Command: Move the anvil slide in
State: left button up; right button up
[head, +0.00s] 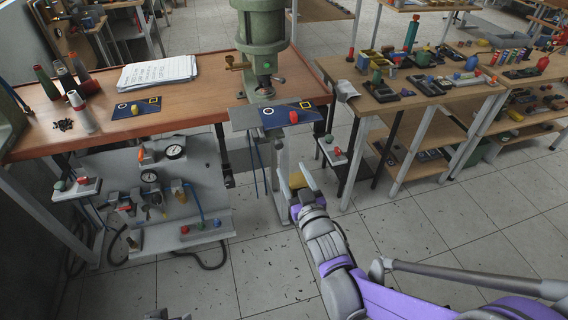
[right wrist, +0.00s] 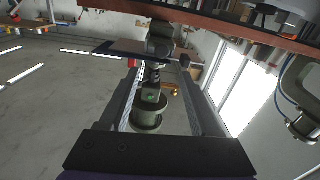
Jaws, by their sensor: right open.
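The green press (head: 262,30) stands at the right end of the wooden bench. Below its ram is a flat grey plate (head: 243,117), which looks like the anvil slide; how far in it sits I cannot tell. My right gripper (head: 294,166) is open and empty, below and in front of the press. In the right wrist view my open fingers (right wrist: 160,75) reach toward the press (right wrist: 150,112), which shows between them, apart from them. A small dark shape (head: 166,314) at the bottom edge of the head view may be my left gripper; its fingers cannot be made out.
A blue panel with a red button (head: 293,116) sits right of the plate. Another blue panel with a yellow button (head: 134,111) lies on the bench (head: 100,85). Gauges (head: 175,151) and hoses hang below.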

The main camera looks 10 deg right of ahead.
aim_at(279, 147)
pick_arm(q)
notch_tip(279, 147, down, 3)
jog(key=shift+s+f+b, duration=0.15)
jog(key=shift+f+b, duration=0.05)
jog(key=shift+b, duration=0.85)
pick_arm(e)
jog(key=shift+n+y, duration=0.3)
jog(key=shift+n, duration=0.3)
jog(key=w, duration=0.9)
jog(key=shift+w+a+f, duration=0.15)
jog(key=shift+w+a, duration=0.05)
jog(key=shift+a, duration=0.2)
grip_shut()
